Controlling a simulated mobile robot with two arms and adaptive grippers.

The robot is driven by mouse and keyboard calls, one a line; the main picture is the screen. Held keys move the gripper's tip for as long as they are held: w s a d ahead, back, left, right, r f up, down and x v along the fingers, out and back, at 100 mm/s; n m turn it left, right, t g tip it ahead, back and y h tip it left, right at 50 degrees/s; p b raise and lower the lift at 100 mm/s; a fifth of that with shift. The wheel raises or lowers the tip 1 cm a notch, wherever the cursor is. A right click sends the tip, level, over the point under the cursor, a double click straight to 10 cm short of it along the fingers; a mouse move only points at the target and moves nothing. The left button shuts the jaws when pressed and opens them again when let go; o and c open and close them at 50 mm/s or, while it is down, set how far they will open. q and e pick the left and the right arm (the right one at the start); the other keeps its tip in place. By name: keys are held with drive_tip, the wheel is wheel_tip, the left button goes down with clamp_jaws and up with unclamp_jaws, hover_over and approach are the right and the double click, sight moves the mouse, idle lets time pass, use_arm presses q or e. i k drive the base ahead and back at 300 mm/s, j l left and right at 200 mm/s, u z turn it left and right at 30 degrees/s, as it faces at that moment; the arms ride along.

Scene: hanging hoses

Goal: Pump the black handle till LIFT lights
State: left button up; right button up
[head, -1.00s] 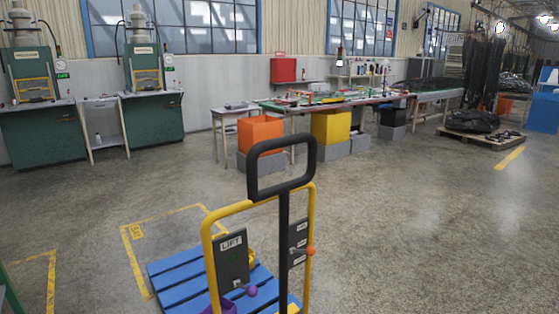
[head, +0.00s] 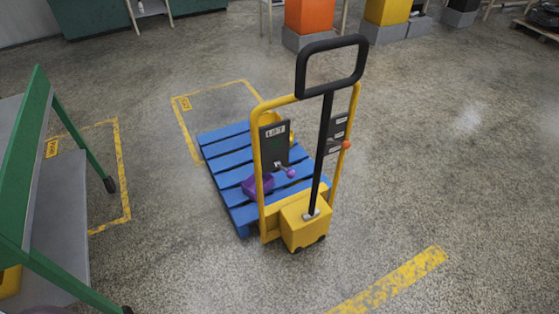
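The black handle (head: 325,125) is a loop on a long shaft. It rises from the yellow base of the pallet jack (head: 305,222) and leans slightly right at the top. The LIFT panel (head: 274,146) is a dark plate on the left of the yellow frame. I cannot make out a lit lamp on it. A lever with a purple knob (head: 291,173) sticks out below the panel. An orange knob (head: 347,145) is on the right side by a second dark labelled panel (head: 338,132). Neither of my grippers is in view.
A blue pallet (head: 226,163) lies behind the jack, with a purple item (head: 257,186) on it. A green-framed cart (head: 45,190) stands at the left. Yellow floor markings (head: 390,283) surround the area.

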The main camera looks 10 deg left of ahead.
sight(328, 89)
drive_tip(key=i+j+z, duration=0.1)
drive_tip(key=z, duration=0.4)
drive_tip(key=i+j+z, duration=0.1)
drive_tip(key=j+z, duration=0.35)
drive_tip(key=i+j+z, duration=0.15)
drive_tip(key=j+z, duration=0.25)
drive_tip(key=j, duration=0.8)
drive_tip(key=j+z, duration=0.35)
drive_tip(key=j, duration=1.6)
drive_tip(key=k+j, duration=0.1)
drive_tip(key=j, duration=0.65)
drive_tip(key=k+j, duration=0.1)
drive_tip(key=j, duration=0.65)
